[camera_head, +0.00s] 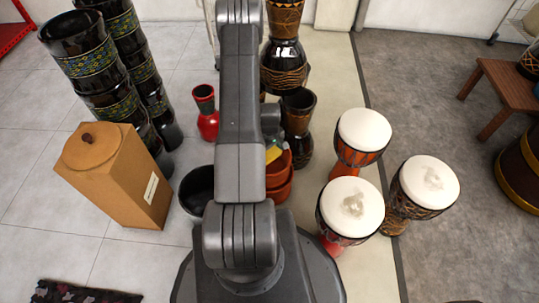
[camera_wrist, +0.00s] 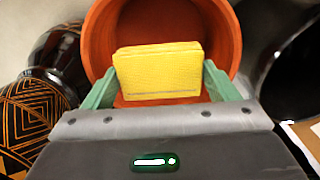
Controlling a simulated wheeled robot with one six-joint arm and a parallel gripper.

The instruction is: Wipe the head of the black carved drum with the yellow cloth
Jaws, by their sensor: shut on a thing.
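My gripper (camera_wrist: 160,76) has its green fingers shut on the yellow cloth (camera_wrist: 158,70), a flat folded pad, in the wrist view. The cloth is over the mouth of an orange pot (camera_wrist: 226,30). In the head view my arm hides most of the gripper, and a bit of the yellow cloth (camera_head: 274,153) shows beside it. The black carved drum (camera_head: 397,212) stands upright at the right, with a patterned dark body. Its white head (camera_head: 425,190) has a pale greyish smudge. The gripper is apart from it, to its left.
Two other white-headed drums, an orange one (camera_head: 362,160) and a red-based one (camera_head: 348,232), stand between the orange pots (camera_head: 278,188) and the black carved drum. Tall dark carved drums (camera_head: 285,62) stand behind. A wooden box (camera_head: 115,175) is at left.

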